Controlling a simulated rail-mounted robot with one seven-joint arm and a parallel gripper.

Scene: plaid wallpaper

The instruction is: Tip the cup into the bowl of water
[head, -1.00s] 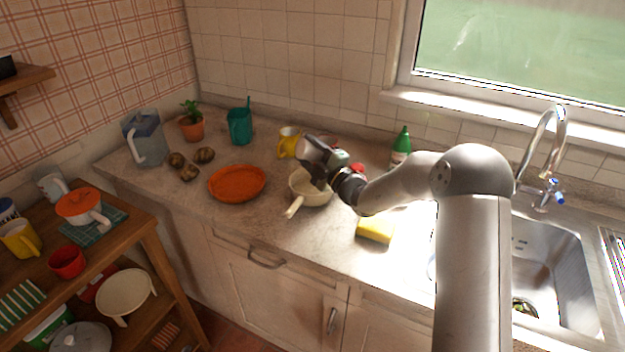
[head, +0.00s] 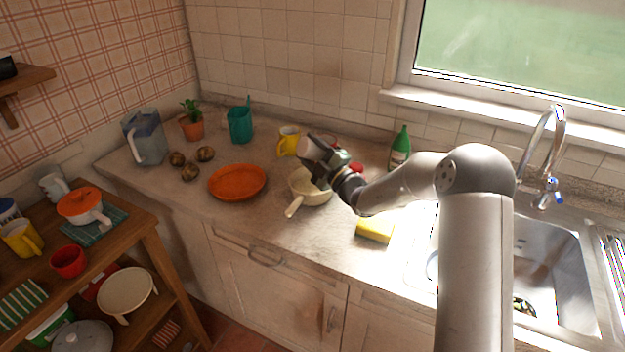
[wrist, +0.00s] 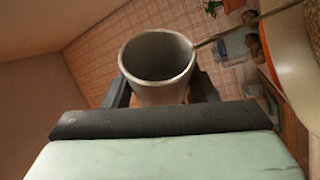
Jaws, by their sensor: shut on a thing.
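My gripper (head: 328,160) is above the right part of a cream bowl with a handle (head: 299,189) on the counter, partly hiding it. I cannot make out water in the bowl. My gripper is shut on a grey cup (wrist: 158,88), with a dark finger on each side of it in the wrist view. The cup's open mouth shows there, and its inside looks dark. In the head view the cup (head: 307,146) is small and pale, and looks tilted. I cannot tell whether anything is pouring.
An orange plate (head: 237,182) lies left of the bowl. A yellow mug (head: 288,143) and a green bottle (head: 400,148) stand behind. A yellow sponge (head: 375,230) lies at the front right, with the sink (head: 560,262) beyond. The counter in front of the plate is clear.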

